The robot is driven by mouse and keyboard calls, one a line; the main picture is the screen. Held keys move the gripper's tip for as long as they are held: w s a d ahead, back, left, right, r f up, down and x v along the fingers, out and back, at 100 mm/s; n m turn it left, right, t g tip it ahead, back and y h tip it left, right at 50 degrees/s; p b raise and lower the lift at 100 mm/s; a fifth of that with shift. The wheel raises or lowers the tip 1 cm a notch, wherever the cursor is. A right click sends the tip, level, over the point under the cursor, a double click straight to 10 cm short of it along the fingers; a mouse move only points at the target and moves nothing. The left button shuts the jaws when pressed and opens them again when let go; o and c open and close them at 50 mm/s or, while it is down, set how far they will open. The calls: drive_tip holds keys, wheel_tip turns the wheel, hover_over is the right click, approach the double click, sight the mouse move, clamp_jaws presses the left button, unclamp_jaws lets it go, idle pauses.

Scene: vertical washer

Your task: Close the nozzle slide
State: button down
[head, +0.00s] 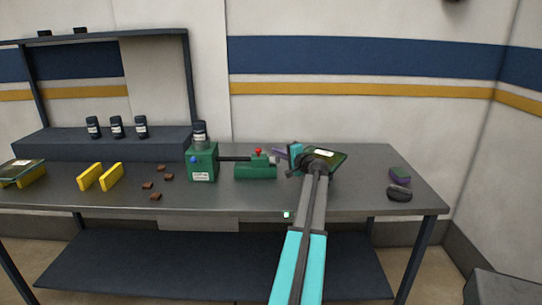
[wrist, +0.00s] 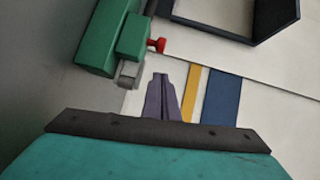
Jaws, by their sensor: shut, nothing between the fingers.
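The green slide unit (head: 255,171) stands on the workbench, right of the middle, with a small red knob (head: 258,152) on top. In the wrist view, its green body (wrist: 97,40) carries a smaller green block (wrist: 133,37), the red knob (wrist: 157,45) and a grey end piece (wrist: 130,73). A dark rod runs left from it to a green box (head: 202,163). My gripper (head: 281,152) has purple fingers, shut and empty, just right of the unit. The fingertips (wrist: 160,78) appear apart from the grey piece. How far the slide stands open is unclear.
Dark jars (head: 116,127) stand on the raised shelf (head: 60,142) at the left. Yellow blocks (head: 100,177) and several brown pieces (head: 155,196) lie on the workbench (head: 225,202).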

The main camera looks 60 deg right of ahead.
drive_tip(key=b+v, duration=0.2)
drive_tip(key=v, duration=0.7)
drive_tip(key=shift+a, duration=0.2)
drive_tip(key=shift+w+r, duration=0.1)
drive_tip(key=shift+w, duration=0.1)
